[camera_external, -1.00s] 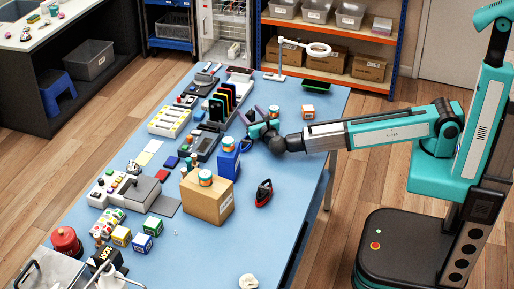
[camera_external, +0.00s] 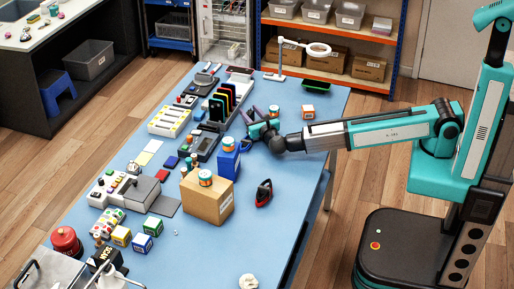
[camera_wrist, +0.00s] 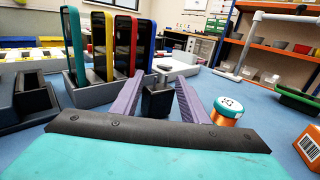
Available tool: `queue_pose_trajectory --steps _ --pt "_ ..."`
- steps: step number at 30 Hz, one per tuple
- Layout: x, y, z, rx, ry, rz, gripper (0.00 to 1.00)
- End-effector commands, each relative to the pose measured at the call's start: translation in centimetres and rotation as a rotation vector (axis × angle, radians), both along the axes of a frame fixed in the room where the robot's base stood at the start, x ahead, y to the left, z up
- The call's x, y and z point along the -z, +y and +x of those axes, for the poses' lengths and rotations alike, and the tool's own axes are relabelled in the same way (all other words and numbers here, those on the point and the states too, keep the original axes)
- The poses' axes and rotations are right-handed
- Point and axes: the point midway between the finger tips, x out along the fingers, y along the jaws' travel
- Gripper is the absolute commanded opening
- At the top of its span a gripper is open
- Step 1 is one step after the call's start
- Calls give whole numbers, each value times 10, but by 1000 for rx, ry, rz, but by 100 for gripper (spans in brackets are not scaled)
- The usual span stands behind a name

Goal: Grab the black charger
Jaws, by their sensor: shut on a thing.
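The black charger (camera_wrist: 157,101) is a small dark block with prongs on top, seen in the wrist view between the two purple fingers. My gripper (camera_wrist: 158,92) is shut on it, one finger at each side. In the external view my gripper (camera_external: 252,116) is low over the blue table, just right of the phone rack. The charger cannot be made out in that view, where the gripper hides it. I cannot tell whether its underside touches the table.
A rack of upright phones (camera_wrist: 98,90) stands close on the left. An orange-and-teal spool (camera_wrist: 228,111) sits just right of the fingers. A blue box (camera_external: 227,163) and a cardboard box (camera_external: 207,200) stand nearer the front.

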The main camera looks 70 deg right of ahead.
Motion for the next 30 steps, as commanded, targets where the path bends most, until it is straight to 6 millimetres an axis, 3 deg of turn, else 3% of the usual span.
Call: queue_pose_trajectory --steps 12,30 --pt "-35 0 -2 0 -2 1 18" --pt "-40 -1 -81 -1 0 0 18"
